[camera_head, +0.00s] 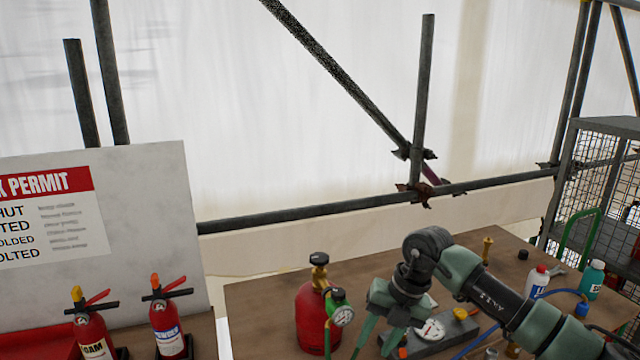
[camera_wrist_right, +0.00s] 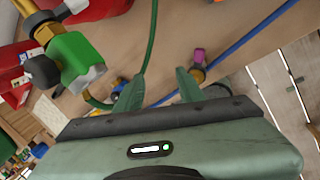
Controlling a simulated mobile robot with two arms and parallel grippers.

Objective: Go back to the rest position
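My right arm comes in from the lower right in the head view, and its green gripper (camera_head: 378,342) points down over the wooden table. In the right wrist view the two fingers of the right gripper (camera_wrist_right: 158,92) stand apart with nothing between them. A green hose runs close to the fingers there; I cannot tell whether it touches them. The red cylinder (camera_head: 311,318), with a brass valve and a green regulator (camera_head: 336,298), stands just left of the gripper. The regulator also shows in the right wrist view (camera_wrist_right: 76,58). My left gripper is in neither view.
Two fire extinguishers (camera_head: 168,325) stand at the left before a permit board (camera_head: 140,230). A white bottle (camera_head: 537,281) and a teal bottle (camera_head: 592,278) stand behind my right arm. A mesh cage (camera_head: 605,190) is at the right. Scaffold tubes (camera_head: 320,210) cross behind the table.

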